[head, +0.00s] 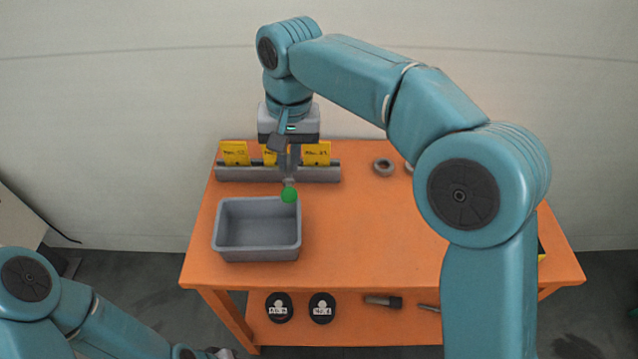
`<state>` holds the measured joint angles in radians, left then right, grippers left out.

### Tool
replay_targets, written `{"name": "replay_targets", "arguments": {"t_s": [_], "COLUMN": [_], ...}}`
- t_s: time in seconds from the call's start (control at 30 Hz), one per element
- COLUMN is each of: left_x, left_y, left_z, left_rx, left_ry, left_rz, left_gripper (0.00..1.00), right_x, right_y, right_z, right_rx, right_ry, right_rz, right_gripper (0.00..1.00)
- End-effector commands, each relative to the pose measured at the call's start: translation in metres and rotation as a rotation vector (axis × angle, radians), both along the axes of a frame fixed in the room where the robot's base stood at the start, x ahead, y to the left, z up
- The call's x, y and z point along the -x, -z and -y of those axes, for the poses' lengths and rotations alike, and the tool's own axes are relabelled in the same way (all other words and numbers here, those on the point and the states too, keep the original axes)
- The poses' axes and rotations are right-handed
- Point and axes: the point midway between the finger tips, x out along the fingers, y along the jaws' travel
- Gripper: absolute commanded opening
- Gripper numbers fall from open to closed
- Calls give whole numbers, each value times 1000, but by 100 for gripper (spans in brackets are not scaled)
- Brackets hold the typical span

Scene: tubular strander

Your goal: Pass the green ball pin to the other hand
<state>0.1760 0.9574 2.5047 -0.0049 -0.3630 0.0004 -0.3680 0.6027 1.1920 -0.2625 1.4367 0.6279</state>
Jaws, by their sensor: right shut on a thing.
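The green ball pin (289,194) shows as a round green ball with a short grey stem above it. My right gripper (289,178) points down and is shut on the pin's stem. It holds the pin near the back right corner of a grey bin. My left arm is low at the left edge. Its gripper (222,353) is only partly in view at the bottom edge, and its fingers cannot be made out.
The grey open bin (258,257) stands on the orange table (370,235). A grey rack (235,175) with yellow cards is behind it. A grey ring (383,167) lies at the back. The table's middle is clear. A lower shelf holds two dark round items (321,308) and tools.

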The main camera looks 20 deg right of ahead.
Motion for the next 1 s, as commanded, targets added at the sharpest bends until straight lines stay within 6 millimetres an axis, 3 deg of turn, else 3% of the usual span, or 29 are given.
{"name": "replay_targets", "arguments": {"t_s": [0.1,0.33,0.73,0.8,1.0], "left_x": [0,0,0,0,-8], "left_y": [0,0,0,0,-5], "left_z": [0,0,0,0,-2], "left_rx": [0,0,0,0,-2], "left_ry": [0,0,0,0,-6], "left_rz": [0,0,0,0,3], "left_gripper": [43,43,43,56,56], "right_x": [-9,-19,-25,-25,-24], "right_y": [-22,-53,-72,-72,-73], "right_z": [-17,-39,-51,-51,-51], "right_rx": [0,-1,-1,0,-1], "right_ry": [29,74,101,103,104], "right_rz": [3,1,1,2,1], "right_gripper": [0,0,0,0,0]}}
